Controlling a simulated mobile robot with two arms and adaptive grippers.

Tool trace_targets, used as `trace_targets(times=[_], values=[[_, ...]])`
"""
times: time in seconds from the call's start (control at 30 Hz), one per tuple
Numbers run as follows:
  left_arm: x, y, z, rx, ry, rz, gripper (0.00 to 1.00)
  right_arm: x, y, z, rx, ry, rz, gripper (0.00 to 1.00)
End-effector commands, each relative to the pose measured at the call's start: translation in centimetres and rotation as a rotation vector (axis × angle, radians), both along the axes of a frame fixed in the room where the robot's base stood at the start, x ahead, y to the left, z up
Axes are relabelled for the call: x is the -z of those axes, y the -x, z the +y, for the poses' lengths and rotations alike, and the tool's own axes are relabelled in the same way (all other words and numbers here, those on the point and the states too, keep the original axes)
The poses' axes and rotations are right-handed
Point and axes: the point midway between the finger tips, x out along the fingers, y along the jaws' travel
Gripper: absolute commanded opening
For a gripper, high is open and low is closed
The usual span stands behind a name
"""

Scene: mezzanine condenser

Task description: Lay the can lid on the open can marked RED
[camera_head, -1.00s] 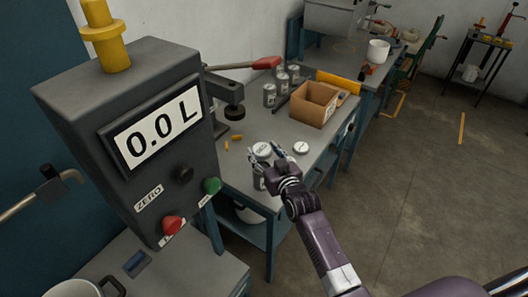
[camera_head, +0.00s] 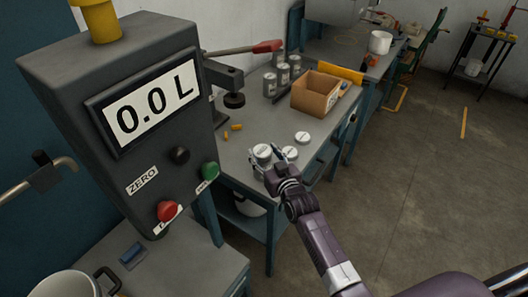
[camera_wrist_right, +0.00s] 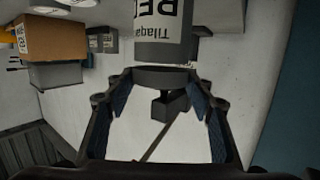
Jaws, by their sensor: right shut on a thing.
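My right gripper (camera_head: 269,157) reaches over the front of the workbench and is shut on the pale round can lid (camera_head: 262,151). The can marked RED (camera_wrist_right: 165,30) shows upside down at the top of the right wrist view, with its label facing the camera. A dark round edge lies between the fingertips, right at the can's top end. In the head view the can is mostly hidden below the lid and gripper. I cannot tell whether lid and can touch. My left gripper is not in view.
Two more pale discs (camera_head: 290,153) (camera_head: 302,137) are right of the held lid. Grey cans (camera_head: 283,74) and a cardboard box (camera_head: 315,93) stand farther back. A press head (camera_head: 234,99) overhangs the bench. The grey display machine (camera_head: 150,110) fills the left.

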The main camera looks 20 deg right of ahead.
Motion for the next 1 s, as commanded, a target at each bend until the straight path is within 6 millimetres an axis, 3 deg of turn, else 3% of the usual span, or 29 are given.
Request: trace_targets(times=[0.37,0.4,0.6,1.0], values=[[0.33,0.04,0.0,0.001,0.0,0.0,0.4,0.42,-0.03,0.0,0.0,0.0,-0.002,0.28],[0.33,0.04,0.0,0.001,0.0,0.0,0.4,0.43,-0.02,-0.01,0.0,0.0,-0.001,0.5],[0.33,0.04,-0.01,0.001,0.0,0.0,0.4,0.44,-0.02,-0.01,0.0,0.0,-0.001,0.69],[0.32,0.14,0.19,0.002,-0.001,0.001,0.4,0.42,0.74,-0.06,0.0,-0.001,0.001,0.69]])
